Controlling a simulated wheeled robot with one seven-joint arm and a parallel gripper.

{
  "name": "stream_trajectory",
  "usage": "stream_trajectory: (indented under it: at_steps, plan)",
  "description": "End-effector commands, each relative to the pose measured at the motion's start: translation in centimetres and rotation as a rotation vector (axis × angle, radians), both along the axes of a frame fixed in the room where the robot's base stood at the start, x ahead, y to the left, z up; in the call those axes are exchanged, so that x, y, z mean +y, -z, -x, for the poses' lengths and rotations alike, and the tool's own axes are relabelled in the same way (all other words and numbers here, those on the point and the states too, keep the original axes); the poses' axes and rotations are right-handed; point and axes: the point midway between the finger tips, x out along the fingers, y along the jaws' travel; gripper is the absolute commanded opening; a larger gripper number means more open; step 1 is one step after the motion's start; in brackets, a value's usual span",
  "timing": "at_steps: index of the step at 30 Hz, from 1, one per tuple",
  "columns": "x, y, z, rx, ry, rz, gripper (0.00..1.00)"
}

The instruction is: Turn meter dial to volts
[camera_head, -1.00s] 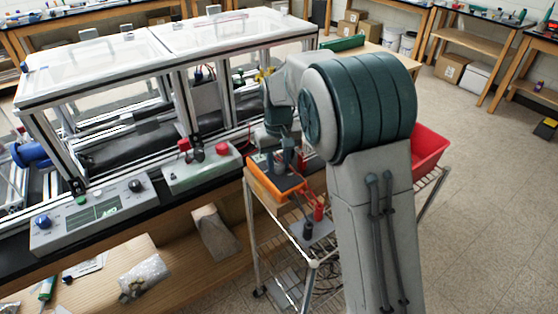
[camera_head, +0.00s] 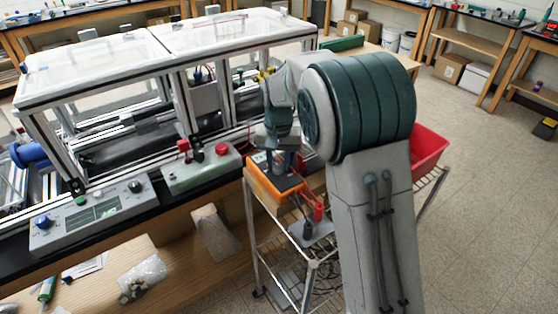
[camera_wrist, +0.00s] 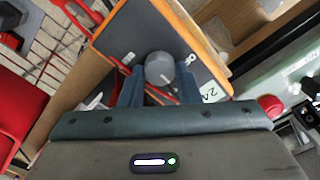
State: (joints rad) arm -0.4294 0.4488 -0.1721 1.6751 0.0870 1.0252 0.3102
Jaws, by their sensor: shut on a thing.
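The meter is an orange-edged box with a dark grey face, in the head view (camera_head: 262,189) at the end of my arm and in the wrist view (camera_wrist: 120,38) at the top. Its round grey dial (camera_wrist: 159,68) shows in the wrist view between my two blue-grey fingers. My gripper (camera_wrist: 158,84) is shut on the dial. In the head view my gripper (camera_head: 279,166) reaches down onto the meter and hides the dial. A white label with dark print is partly visible on the face; I cannot read the dial's setting.
The meter is on a wire cart (camera_head: 253,240), with red and black probes (camera_head: 318,213) beside it. A control box with a red button (camera_head: 222,149) sits on the bench to the left, under the framed machine. A red bin (camera_head: 429,152) is behind my arm.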

Motion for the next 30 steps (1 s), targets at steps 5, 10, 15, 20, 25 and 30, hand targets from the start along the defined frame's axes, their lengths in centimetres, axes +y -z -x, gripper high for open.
stream_trajectory:
  at_steps: [5,10,15,20,25,30]
  plan:
    - [0.0,-0.1,0.0,-0.001,-0.001,-0.001,0.07]
    - [0.0,-0.1,0.0,-0.001,-0.001,-0.001,0.52]
    - [0.0,0.0,0.0,-0.001,-0.001,0.000,0.52]
    - [0.0,-0.4,-0.1,-0.002,-0.002,-0.001,0.52]
    - [0.1,-2.8,-0.1,-0.006,-0.001,-0.003,0.52]
    - [0.1,-6.8,-0.2,-0.006,-0.002,-0.002,0.52]
